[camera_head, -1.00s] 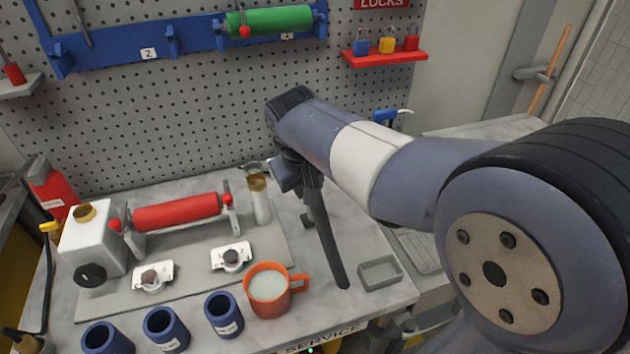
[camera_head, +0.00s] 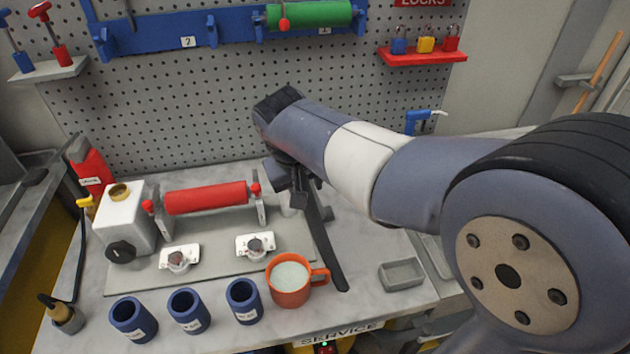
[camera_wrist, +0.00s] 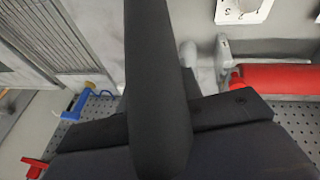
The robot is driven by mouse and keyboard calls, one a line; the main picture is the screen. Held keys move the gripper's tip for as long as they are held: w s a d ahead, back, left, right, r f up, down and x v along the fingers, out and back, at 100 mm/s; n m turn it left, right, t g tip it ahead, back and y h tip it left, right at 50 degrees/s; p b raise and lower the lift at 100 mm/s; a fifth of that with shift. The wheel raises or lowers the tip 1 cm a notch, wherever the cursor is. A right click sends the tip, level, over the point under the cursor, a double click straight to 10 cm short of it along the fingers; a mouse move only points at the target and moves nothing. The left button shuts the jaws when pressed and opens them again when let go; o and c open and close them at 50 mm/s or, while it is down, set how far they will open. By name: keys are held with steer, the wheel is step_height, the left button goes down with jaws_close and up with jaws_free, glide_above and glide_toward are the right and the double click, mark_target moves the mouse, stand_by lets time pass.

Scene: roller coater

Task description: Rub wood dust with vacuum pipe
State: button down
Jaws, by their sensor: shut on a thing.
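My gripper (camera_head: 297,182) is above the back right of the marble bench, shut on a long black vacuum pipe (camera_head: 324,243). The pipe slants down toward the front. Its lower end is over the bench between the orange mug and the small grey tray; I cannot tell whether it touches the surface. In the wrist view the pipe (camera_wrist: 157,75) runs up the middle, between the dark jaws (camera_wrist: 170,122). I cannot make out any wood dust in either view.
An orange mug (camera_head: 291,297) of whitish liquid stands left of the pipe end, and a grey tray (camera_head: 402,274) right of it. Several blue cups (camera_head: 188,311) line the front.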

steer(key=shift+s+a, duration=0.15)
steer(key=shift+s, duration=0.7)
steer(key=w+d, duration=0.3)
steer(key=d, duration=1.2)
steer(key=shift+p, duration=0.4)
stand_by(0.3)
step_height(320, 180, up, 6)
steer(key=p, duration=0.5)
